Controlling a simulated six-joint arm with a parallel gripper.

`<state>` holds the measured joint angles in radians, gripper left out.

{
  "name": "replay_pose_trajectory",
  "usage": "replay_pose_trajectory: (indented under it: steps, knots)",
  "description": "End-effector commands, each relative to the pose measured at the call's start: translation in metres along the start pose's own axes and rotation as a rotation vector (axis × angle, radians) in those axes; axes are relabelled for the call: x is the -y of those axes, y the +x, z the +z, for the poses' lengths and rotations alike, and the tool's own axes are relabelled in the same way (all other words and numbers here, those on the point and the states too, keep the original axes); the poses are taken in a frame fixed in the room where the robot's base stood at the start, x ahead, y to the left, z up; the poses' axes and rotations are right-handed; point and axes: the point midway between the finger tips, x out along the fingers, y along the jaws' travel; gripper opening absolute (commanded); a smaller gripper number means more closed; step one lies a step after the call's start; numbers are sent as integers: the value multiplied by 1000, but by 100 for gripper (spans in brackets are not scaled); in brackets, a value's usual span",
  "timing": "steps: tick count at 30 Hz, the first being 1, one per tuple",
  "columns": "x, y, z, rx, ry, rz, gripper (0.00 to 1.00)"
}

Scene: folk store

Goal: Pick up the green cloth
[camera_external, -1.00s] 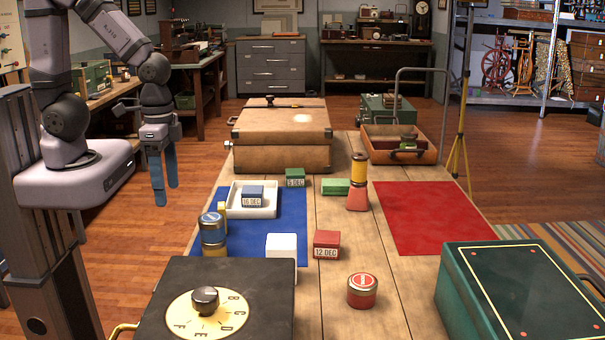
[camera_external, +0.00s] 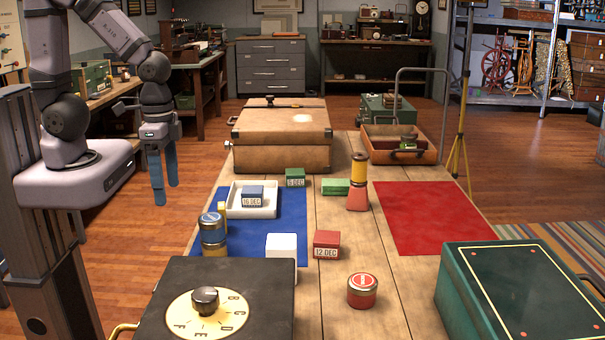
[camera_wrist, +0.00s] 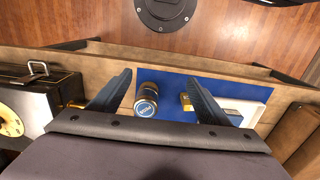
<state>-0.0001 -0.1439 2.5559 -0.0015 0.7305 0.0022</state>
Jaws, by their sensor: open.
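I see no thing that is clearly a green cloth. The green things on the bench are a small block (camera_external: 295,177) labelled 5 DEC and a low green block (camera_external: 335,186) beside the red and yellow post. The flat cloth-like pieces are a blue one (camera_external: 285,215) and a red one (camera_external: 430,215). My gripper (camera_external: 165,194) points down, open and empty, left of the bench. In the wrist view my gripper (camera_wrist: 158,80) has its fingers apart, with a round blue-labelled tin (camera_wrist: 146,105) showing between them.
A white tray (camera_external: 268,211) holds a blue 16 DEC block (camera_external: 252,195). A brown case (camera_external: 280,157) stands behind it. A black dial box (camera_external: 262,285), a green chest (camera_external: 530,290), a red 12 DEC block (camera_external: 327,240) and a post (camera_external: 358,175) also occupy the bench.

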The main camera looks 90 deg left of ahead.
Motion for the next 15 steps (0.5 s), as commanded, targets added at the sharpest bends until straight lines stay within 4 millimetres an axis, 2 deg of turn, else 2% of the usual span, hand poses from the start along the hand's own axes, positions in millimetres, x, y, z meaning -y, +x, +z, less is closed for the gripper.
replay_pose_trajectory:
  steps: [11,12,15]
  knots:
    - [0,-51,-2,-9,-5,1,70]
    - [0,-40,-9,-11,-81,25,70]
    - [-1,-33,-27,-26,-244,80,70]
